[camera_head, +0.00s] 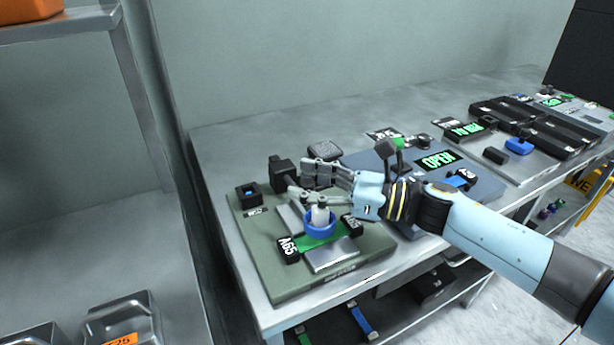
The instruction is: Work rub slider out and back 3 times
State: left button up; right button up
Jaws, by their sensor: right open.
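A grey-green plate (272,275) lies at the near left end of the bench. On it, a blue ring with a white peg (319,222), which looks like the rub slider, sits over a green strip (305,243) between black labelled blocks. My right gripper (301,181) reaches in from the right with its fingers pointing left. It is open, just behind and above the white peg, and the lower finger overlaps the peg's top in the picture. I cannot tell whether it touches. My left gripper is not in view.
A black block (283,172) and a small black box with a blue centre (248,194) stand on the plate near the fingers. A blue-grey panel with an OPEN sign (437,160) lies to the right. Black trays stand farther right. Bare bench (225,150) lies behind.

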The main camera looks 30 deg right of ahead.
jog(key=shift+w+a, duration=0.15)
jog(key=shift+w, duration=0.05)
jog(key=shift+c, duration=0.2)
jog(key=c, duration=0.9)
grip_shut()
